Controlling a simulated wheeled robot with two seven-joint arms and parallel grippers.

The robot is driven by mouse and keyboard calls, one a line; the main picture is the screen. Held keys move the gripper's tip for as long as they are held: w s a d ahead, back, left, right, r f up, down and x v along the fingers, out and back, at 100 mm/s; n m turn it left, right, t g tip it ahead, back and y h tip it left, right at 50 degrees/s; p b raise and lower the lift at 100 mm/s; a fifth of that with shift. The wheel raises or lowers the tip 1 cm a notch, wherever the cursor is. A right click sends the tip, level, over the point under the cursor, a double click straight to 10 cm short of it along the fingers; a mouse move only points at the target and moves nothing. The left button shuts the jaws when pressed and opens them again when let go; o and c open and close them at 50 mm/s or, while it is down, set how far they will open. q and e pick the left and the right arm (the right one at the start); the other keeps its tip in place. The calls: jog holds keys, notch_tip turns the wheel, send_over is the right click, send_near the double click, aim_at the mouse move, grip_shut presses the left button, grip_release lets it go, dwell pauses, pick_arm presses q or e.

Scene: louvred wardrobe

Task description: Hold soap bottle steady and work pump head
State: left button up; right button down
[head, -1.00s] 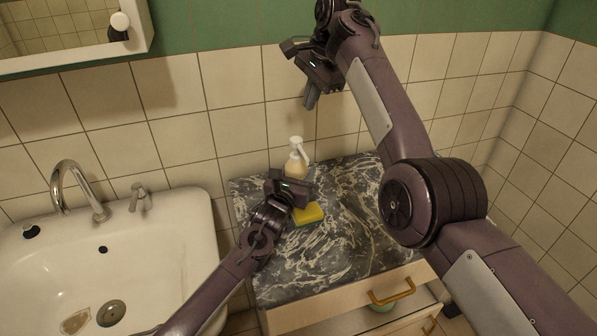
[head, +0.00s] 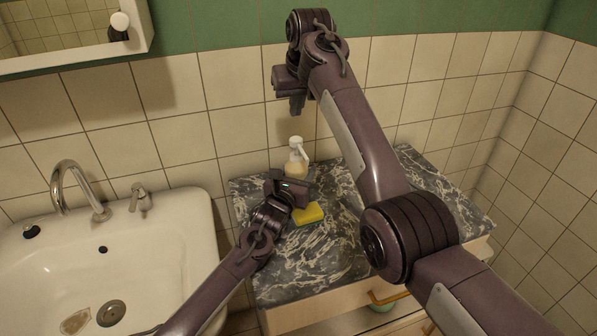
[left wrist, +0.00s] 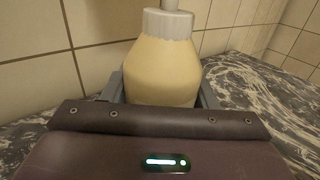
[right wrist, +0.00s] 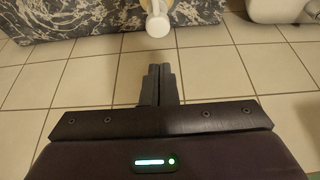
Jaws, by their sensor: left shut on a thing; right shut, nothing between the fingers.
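The soap bottle (head: 296,168) stands upright on the marble counter, a pale yellow body with a white pump head (head: 297,146). In the left wrist view its body (left wrist: 161,70) sits between the fingers of my left gripper (left wrist: 160,92), which is shut on it. In the head view the left gripper (head: 292,187) partly hides the bottle's lower part. My right gripper (head: 297,104) is shut and empty, above the pump head with a gap between them. In the right wrist view the fingertips (right wrist: 160,72) touch each other, and the white pump head (right wrist: 157,22) shows beyond them.
A yellow sponge (head: 309,213) lies on the marble counter (head: 340,235) in front of the bottle. A white sink (head: 150,255) with a chrome tap (head: 78,185) stands at the left. The tiled wall (head: 235,105) is close behind the bottle. The counter's right side is clear.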

aim_at(296, 138)
jog(key=shift+f, duration=2.2)
jog(key=shift+f, duration=0.1)
jog(key=shift+f, duration=1.4)
jog(key=shift+r, duration=1.4)
notch_tip(296, 138, up, 6)
dwell(1.8)
